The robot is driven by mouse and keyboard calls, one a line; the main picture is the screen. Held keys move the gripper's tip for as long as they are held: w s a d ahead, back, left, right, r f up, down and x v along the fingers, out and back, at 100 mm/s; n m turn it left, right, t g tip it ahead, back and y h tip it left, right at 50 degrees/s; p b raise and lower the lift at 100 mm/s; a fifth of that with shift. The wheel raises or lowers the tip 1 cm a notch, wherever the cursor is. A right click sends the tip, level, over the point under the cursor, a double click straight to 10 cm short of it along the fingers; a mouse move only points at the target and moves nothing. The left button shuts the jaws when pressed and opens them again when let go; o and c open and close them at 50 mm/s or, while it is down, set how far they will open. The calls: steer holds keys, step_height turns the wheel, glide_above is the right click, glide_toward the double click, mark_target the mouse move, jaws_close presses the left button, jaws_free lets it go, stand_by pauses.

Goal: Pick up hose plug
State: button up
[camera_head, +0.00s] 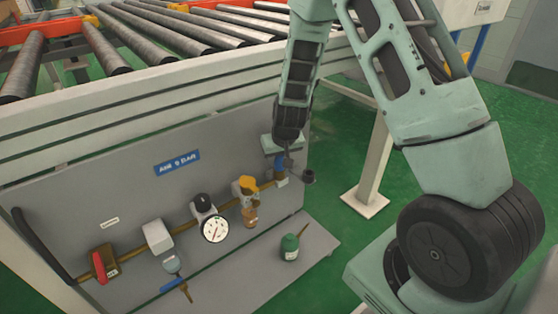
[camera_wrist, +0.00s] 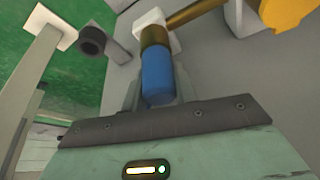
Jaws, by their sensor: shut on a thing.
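The hose plug (camera_wrist: 157,76) is a blue cylinder below a brass fitting (camera_wrist: 155,36) in the wrist view. In the head view it is a small blue shape (camera_head: 279,161) at the right end of the brass pipe on the grey panel. My gripper (camera_wrist: 157,98) is shut on the plug, with a finger on each side of it. The plug's lower end is hidden by my gripper's body. In the head view my gripper (camera_head: 281,152) is at the panel's right edge and its fingers are mostly hidden. The plug is in line with the brass fitting and appears to touch it.
The panel (camera_head: 110,195) carries a pressure gauge (camera_head: 214,229), a red valve (camera_head: 103,263) and a yellow part (camera_head: 248,185). A dark round holder (camera_head: 308,176) sits close right of my gripper. A roller conveyor (camera_head: 150,35) is above.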

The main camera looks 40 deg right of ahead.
step_height(320, 180, up, 28)
steer(key=p, duration=1.2)
steer(key=shift+p, duration=0.35)
step_height(320, 180, up, 8)
steer(key=p, duration=0.7)
steer(key=shift+f, duration=0.25)
